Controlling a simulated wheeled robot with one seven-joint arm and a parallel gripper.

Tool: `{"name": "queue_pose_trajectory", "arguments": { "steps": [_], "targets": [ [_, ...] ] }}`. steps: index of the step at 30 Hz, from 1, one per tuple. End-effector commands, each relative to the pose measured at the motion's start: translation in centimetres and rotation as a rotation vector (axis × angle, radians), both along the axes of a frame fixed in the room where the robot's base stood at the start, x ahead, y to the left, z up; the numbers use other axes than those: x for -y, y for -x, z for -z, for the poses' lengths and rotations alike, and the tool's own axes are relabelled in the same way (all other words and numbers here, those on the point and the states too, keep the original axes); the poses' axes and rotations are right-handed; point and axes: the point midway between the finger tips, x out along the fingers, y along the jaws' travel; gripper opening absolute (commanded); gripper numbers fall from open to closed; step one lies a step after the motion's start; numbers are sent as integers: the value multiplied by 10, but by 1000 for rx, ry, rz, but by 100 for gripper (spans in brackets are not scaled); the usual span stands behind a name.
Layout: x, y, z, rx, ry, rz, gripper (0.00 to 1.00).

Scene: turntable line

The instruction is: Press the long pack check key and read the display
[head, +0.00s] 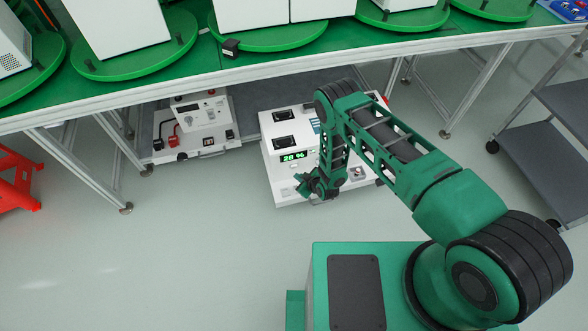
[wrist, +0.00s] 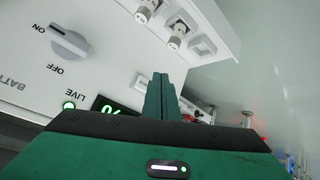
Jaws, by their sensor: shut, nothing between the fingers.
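A long white pack (head: 285,190) stands out in front of the line, low near the floor. Its green display (head: 293,156) is lit and appears to read 28 %. In the wrist view part of the display (wrist: 107,104) shows beside a lit green lamp (wrist: 69,105) marked LIVE; my gripper body hides the rest. My gripper (head: 308,186) is over the pack's near end. Its fingers are shut and empty in the wrist view (wrist: 160,78). A small pale rectangular key (wrist: 142,82) lies just left of the fingertips; I cannot tell whether they touch it.
A grey ON/OFF knob (wrist: 69,40) and two metal terminals (wrist: 160,22) are on the pack. Another white unit (head: 195,125) with red and black leads stands left under the green bench (head: 345,50). A grey cart (head: 570,110) is right; an orange stand (head: 15,185) is left.

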Motion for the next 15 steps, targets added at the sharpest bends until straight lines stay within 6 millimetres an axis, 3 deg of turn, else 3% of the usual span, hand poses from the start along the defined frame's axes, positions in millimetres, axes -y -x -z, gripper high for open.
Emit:
{"name": "queue_pose_trajectory", "arguments": {
  "steps": [15],
  "targets": [
    [10, 34, 0, 0, 1, 1, 0]
  ]
}}
